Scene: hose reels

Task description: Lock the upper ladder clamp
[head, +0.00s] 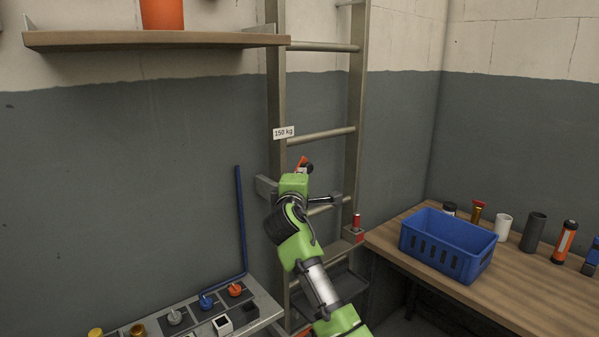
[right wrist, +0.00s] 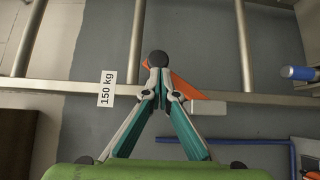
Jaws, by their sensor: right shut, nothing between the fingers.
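The ladder (head: 357,100) stands upright against the wall, with a "150 kg" label on its left rail. The upper clamp's orange lever (head: 302,161) shows just beyond my right gripper (head: 303,171) in the head view. In the right wrist view the orange lever (right wrist: 186,87) slants across the rail, beside a pale grey block (right wrist: 208,107). My right gripper (right wrist: 159,88) is shut and empty, its tips in front of the rail by the lever and a black knob (right wrist: 158,58). Whether the tips touch the lever cannot be told. The gripper hides part of the clamp. My left gripper is not in view.
A red-topped fitting (head: 354,230) sits low on the right rail. A wooden shelf (head: 150,39) is at upper left. A workbench (head: 520,290) with a blue crate (head: 447,244) is at right. A panel with coloured knobs (head: 262,300) is at lower left.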

